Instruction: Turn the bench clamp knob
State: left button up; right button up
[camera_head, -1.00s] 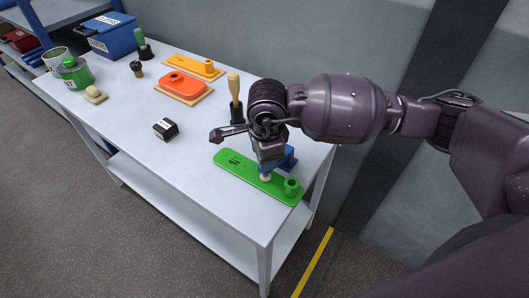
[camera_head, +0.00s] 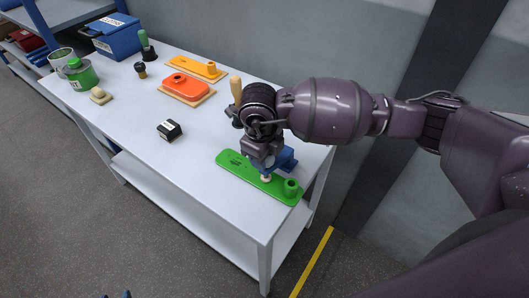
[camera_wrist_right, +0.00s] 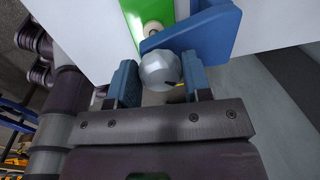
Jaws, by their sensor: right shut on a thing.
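The bench clamp is blue (camera_head: 287,160) and sits at the right end of the table with a green board (camera_head: 240,167). In the right wrist view its blue body (camera_wrist_right: 208,30) stands beside the grey rounded knob (camera_wrist_right: 160,69). My right gripper (camera_wrist_right: 160,78) has a finger on each side of the knob and is shut on it. In the head view the right gripper (camera_head: 265,163) is partly hidden by its wrist, and the knob is hidden. A pale round foot (camera_wrist_right: 152,27) touches the green board. Small blue tips at the head view's bottom edge appear to be my left gripper (camera_head: 122,295).
A wooden-handled tool (camera_head: 235,90) stands close behind my right wrist. Orange (camera_head: 186,86) and yellow (camera_head: 197,68) pieces, a black block (camera_head: 169,130), a green can (camera_head: 80,74) and a blue box (camera_head: 115,36) stand farther left.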

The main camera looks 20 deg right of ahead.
jog(key=shift+w+r+m, duration=0.2)
jog(key=shift+r+m, duration=0.05)
jog(key=shift+m, duration=0.85)
jog(key=o, duration=0.9)
jog(key=shift+s+f, duration=0.1)
jog(key=shift+f, duration=0.05)
jog(key=shift+o, duration=0.2)
notch_tip(320, 180, up, 11)
jog(key=a, duration=0.1)
jog(key=shift+s, duration=0.3)
jog(key=shift+f, duration=0.1)
